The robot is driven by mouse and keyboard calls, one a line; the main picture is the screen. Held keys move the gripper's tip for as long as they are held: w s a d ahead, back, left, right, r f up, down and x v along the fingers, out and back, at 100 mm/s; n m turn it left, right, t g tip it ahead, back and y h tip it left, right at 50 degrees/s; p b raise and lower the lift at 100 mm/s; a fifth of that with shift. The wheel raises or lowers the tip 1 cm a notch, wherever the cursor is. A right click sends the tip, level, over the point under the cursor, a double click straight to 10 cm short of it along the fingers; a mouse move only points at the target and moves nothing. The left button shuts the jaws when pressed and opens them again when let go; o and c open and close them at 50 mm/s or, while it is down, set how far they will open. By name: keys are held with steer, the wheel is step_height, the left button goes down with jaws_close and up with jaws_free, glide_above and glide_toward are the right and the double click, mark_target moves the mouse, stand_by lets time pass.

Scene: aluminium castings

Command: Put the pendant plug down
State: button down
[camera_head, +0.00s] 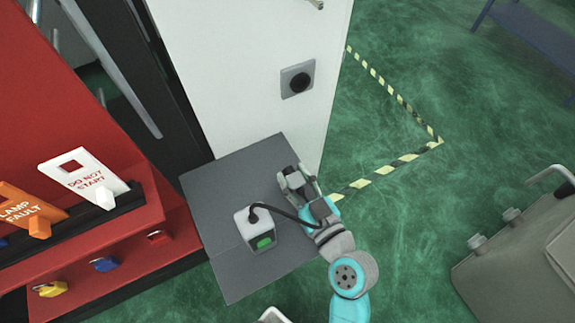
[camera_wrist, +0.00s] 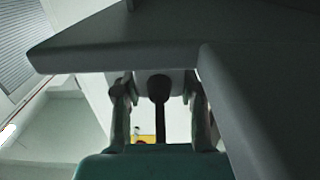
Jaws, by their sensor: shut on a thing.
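My gripper (camera_head: 296,185) is over the right part of a grey shelf top (camera_head: 215,185). In the wrist view its two fingers (camera_wrist: 160,108) stand either side of the pendant plug (camera_wrist: 159,88), which has a pale body and a dark stem, and are shut on it. In the head view the gripper hides most of the plug. A black cable (camera_head: 285,212) runs from a white pendant box (camera_head: 244,228) with a green button to the gripper. I cannot tell whether the plug touches the shelf.
A white panel with a dark round socket (camera_head: 298,80) stands behind the shelf. A red lockout board (camera_head: 90,130) with tags and padlocks is on the left. A grey case (camera_head: 515,250) is at the right. The shelf's back left is bare.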

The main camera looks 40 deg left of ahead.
mark_target(288, 170)
steer(key=x, duration=0.3)
steer(key=shift+a+r, duration=0.15)
steer(key=shift+a, duration=0.2)
steer(key=shift+d+f, duration=0.2)
steer(key=shift+f, duration=0.1)
steer(key=shift+f, duration=0.6)
steer(key=c, duration=0.7)
jaws_free()
steer(key=shift+r, duration=0.25)
steer(key=v, duration=1.2)
steer(key=shift+w+r, duration=0.1)
steer(key=shift+r, duration=0.2)
